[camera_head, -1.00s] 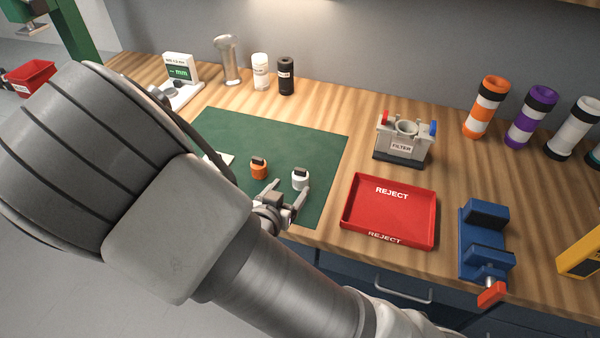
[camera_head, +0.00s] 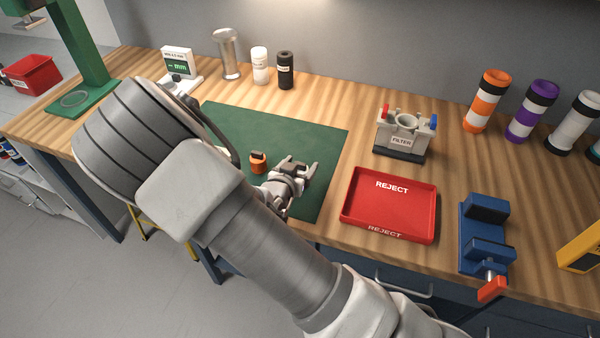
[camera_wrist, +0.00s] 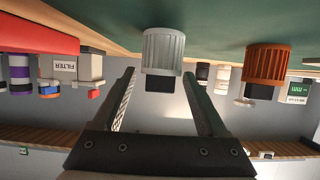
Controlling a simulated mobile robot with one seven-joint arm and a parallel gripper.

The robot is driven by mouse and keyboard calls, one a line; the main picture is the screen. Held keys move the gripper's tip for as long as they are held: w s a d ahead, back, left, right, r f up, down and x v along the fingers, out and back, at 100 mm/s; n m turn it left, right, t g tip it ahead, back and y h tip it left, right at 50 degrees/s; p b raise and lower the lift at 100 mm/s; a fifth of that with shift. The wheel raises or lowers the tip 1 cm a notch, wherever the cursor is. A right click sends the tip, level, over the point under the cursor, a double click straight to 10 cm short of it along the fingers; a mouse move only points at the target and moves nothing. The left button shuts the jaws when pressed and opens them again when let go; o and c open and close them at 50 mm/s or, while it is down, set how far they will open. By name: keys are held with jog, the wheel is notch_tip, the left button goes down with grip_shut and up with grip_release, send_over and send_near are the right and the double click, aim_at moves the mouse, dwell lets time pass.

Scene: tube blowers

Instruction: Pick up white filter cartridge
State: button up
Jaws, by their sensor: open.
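The white filter cartridge (camera_wrist: 163,52) is ribbed with a dark end. In the wrist view it stands on the green mat between and just beyond the fingertips of my open gripper (camera_wrist: 163,75). No contact shows.
A red REJECT tray (camera_head: 388,205) lies right of the green mat (camera_head: 325,150). A grey FILTER holder (camera_head: 402,135) stands behind it. A blue vise (camera_head: 486,240) is farther right. White and black bottles (camera_head: 285,70) stand behind the mat.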

aim_at(299, 163)
jog(key=shift+c, duration=0.2)
jog(key=shift+s, duration=0.1)
grip_shut()
jog(key=shift+a+r, duration=0.1)
jog(key=shift+r, duration=0.55)
notch_tip(299, 163, up, 3)
jog(key=shift+f, duration=0.15)
jog(key=s+d+r+p, duration=0.7)
jog(key=s+p, duration=0.1)
jog(key=p, duration=0.6)
jog(key=shift+s+d+r, duration=0.15)
jog(key=shift+s+d, duration=0.05)
jog(key=shift+d, duration=0.2)
